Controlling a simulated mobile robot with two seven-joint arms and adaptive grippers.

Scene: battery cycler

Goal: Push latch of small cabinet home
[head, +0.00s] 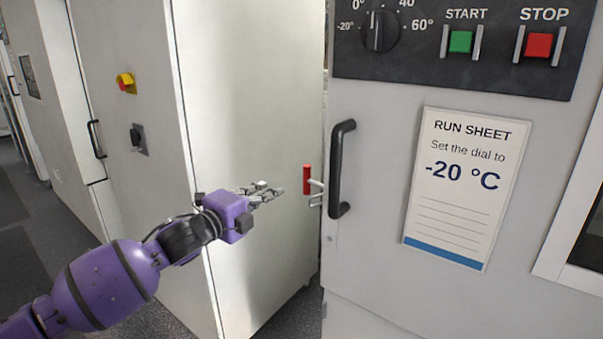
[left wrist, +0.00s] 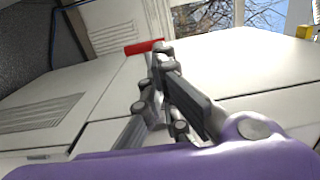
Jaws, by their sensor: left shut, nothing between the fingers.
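The small cabinet (head: 370,260) has a light grey door with a black bar handle (head: 341,168). Its latch has a red grip (head: 307,180) on pale metal rods at the left edge of the door, beside the handle. The red grip also shows in the left wrist view (left wrist: 143,47), beyond the fingertips. My left gripper (head: 278,190) is shut and empty, just left of the red grip in the head view, with a small gap seen between them. It also shows in the left wrist view (left wrist: 160,55). My right gripper is not in view.
A control panel (head: 420,60) with a dial, green START and red STOP buttons is above the door. A run sheet (head: 465,185) reads -20 °C. A tall pale cabinet (head: 250,90) stands behind my left arm. Dark floor (head: 25,215) shows at left.

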